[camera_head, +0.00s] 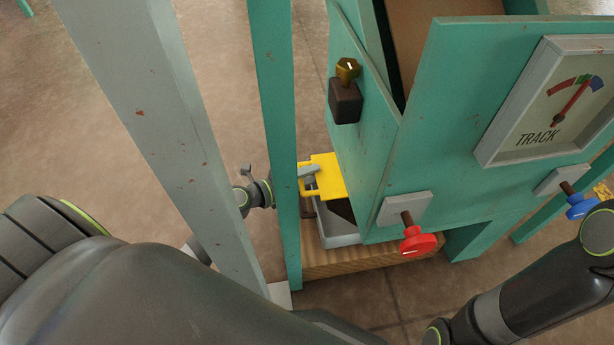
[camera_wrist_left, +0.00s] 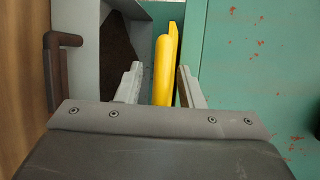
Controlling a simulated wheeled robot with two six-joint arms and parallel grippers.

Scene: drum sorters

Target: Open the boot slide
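The boot slide is a yellow plate (camera_head: 328,176) with a raised loop handle, set low on the left side of the green machine. My left gripper (camera_head: 310,174) reaches it from the left, past a green post. In the left wrist view the yellow handle (camera_wrist_left: 163,75) stands between the two fingers of my left gripper (camera_wrist_left: 160,72). The fingers are open, with a small gap visible on each side of the handle. The fingertips are partly hidden in the head view. My right arm is at the lower right, but its gripper is outside the picture.
A grey tray (camera_head: 338,236) stands on a wooden block (camera_head: 375,258) under the slide; dark material shows in the wrist view. A green post (camera_head: 277,120) stands close to my left wrist. A red knob (camera_head: 418,242), a blue knob (camera_head: 581,207) and a TRACK gauge (camera_head: 545,115) are on the machine.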

